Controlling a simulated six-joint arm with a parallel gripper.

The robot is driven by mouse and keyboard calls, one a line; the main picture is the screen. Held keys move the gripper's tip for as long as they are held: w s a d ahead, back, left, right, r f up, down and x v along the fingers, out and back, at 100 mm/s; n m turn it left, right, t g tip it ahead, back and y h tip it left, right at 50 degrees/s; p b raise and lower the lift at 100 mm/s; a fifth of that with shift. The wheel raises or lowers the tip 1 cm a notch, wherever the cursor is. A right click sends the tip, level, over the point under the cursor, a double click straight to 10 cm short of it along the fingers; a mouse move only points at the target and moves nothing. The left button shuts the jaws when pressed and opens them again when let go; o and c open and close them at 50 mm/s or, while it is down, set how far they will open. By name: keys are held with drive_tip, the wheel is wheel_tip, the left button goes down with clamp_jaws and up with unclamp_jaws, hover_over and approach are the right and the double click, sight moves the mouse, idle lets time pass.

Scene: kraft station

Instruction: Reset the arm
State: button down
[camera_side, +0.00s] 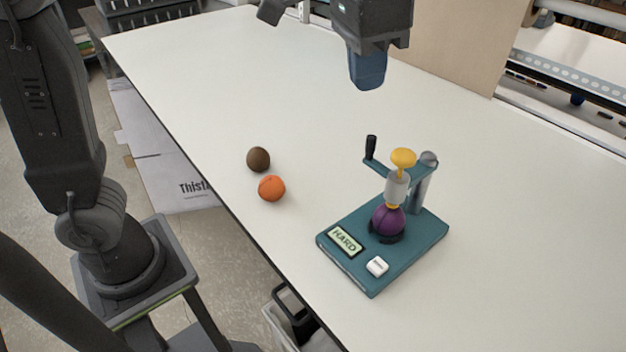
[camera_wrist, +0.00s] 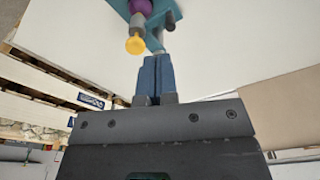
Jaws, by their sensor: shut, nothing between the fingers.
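My gripper (camera_side: 367,72) is high above the white table at the top of the side view, with its blue fingers shut together and empty. The shut fingers also show in the wrist view (camera_wrist: 155,77). A teal press stand (camera_side: 425,232) is on the table at lower right, well below and apart from my gripper. It has a yellow knob (camera_side: 403,157), a black-handled lever and a label reading HARD (camera_side: 345,241). A purple ball (camera_side: 387,222) sits in the stand under the grey plunger. The yellow knob shows in the wrist view (camera_wrist: 135,44).
A brown ball (camera_side: 258,159) and an orange ball (camera_side: 271,188) lie near the left edge of the white table (camera_side: 230,70). The table's middle and far part are clear. A tan board (camera_side: 455,45) stands at the back right.

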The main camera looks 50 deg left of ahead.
drive_tip(key=s+a+f+n+t, duration=0.4)
drive_tip(key=s+a+f, duration=0.7)
drive_tip(key=s+a, duration=0.3)
drive_tip(key=shift+s+a+f+n, duration=0.15)
drive_tip(key=shift+a+f+n, duration=0.05)
drive_tip(key=shift+a+n, duration=0.1)
idle(1.0)
